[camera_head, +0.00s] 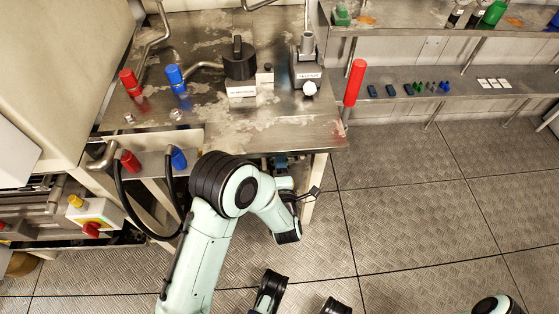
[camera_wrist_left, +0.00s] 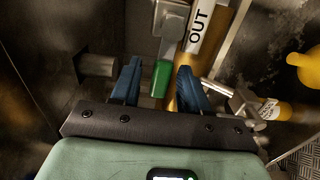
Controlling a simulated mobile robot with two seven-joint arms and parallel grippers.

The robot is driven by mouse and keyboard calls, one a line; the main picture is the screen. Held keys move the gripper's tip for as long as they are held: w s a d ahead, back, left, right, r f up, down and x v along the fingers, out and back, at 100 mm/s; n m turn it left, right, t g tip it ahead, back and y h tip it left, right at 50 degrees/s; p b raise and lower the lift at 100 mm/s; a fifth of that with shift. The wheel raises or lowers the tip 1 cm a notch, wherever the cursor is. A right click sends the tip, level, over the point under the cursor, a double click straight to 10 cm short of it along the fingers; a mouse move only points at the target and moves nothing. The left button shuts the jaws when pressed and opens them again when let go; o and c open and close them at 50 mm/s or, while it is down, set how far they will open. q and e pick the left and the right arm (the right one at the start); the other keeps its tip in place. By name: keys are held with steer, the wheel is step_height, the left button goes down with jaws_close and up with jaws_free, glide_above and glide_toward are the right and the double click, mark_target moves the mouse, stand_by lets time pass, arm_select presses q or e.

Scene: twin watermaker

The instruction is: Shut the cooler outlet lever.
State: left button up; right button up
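In the left wrist view, a green lever grip (camera_wrist_left: 161,78) hangs below a grey metal valve part (camera_wrist_left: 172,22). It is beside a yellowish pipe with a white label reading OUT (camera_wrist_left: 199,28). My left gripper (camera_wrist_left: 159,80) is open, with one blue finger on each side of the green grip. Gaps show between the grip and both fingers. In the head view, my left arm reaches to the front edge of the workbench; its fingers and the green lever cannot be made out clearly there.
A steel workbench (camera_head: 270,135) carries red and blue valve grips and a black device (camera_head: 240,62). A red cylinder (camera_head: 355,82) stands at its right. In the wrist view, a dark stub (camera_wrist_left: 98,66) is left of the fingers and another labelled pipe (camera_wrist_left: 268,110) right.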

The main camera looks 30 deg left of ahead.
arm_select(q)
steer(key=p+v, duration=0.2)
steer(key=v, duration=1.1)
steer(key=shift+s+d, duration=0.15)
arm_select(e)
steer(key=shift+t, duration=0.8)
steer(key=w, duration=0.1)
steer(key=w+r, duration=0.1)
steer(key=w, duration=0.1)
steer(key=w+r, duration=0.1)
steer(key=shift+w+a+r, duration=0.25)
steer(key=shift+w+a, duration=0.05)
steer(key=shift+w, duration=0.1)
arm_select(q)
steer(key=shift+f+p, duration=0.1)
steer(key=shift+p, duration=0.2)
